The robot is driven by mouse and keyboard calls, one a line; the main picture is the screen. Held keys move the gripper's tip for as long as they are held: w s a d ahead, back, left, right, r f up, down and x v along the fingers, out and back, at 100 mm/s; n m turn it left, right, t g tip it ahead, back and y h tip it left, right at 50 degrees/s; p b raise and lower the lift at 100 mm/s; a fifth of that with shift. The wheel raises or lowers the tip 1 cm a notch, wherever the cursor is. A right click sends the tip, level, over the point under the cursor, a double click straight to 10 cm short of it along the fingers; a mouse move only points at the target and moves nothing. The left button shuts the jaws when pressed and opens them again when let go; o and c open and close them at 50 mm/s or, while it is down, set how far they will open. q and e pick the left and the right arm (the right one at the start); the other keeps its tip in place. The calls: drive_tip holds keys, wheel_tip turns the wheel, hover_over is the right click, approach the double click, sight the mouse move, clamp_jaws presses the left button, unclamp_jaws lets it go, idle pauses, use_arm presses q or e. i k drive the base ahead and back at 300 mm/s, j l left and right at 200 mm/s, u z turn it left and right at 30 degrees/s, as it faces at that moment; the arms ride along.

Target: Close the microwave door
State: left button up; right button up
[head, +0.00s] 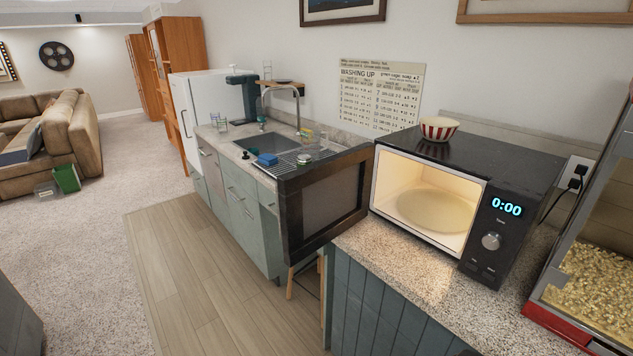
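The black microwave (520,160) stands on the speckled counter at the right of the head view. Its door (325,203) is hinged at the left side and stands wide open, swung out to the left toward the sink. The lit cavity (432,195) shows a round turntable plate (432,211) and no food. The front panel has a blue display reading 0:00 (507,207) and a round knob (491,241). Neither of my grippers can be made out in the head view.
A red-and-white striped bowl (439,129) sits on top of the microwave. A popcorn machine (590,265) stands close on its right. A sink (268,147) and a blue sponge (267,160) are behind the open door. The wood floor (200,280) at left is clear.

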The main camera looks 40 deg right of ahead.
sight(318, 202)
drive_tip(key=i+z, duration=0.3)
drive_tip(key=z, duration=0.15)
drive_tip(key=i+j+z, duration=0.15)
drive_tip(key=i+z, duration=0.15)
drive_tip(key=z, duration=0.15)
drive_tip(key=i+j+z, duration=0.25)
drive_tip(key=z, duration=0.2)
drive_tip(key=i+j+z, duration=0.25)
drive_tip(key=z, duration=0.15)
drive_tip(key=j, duration=0.1)
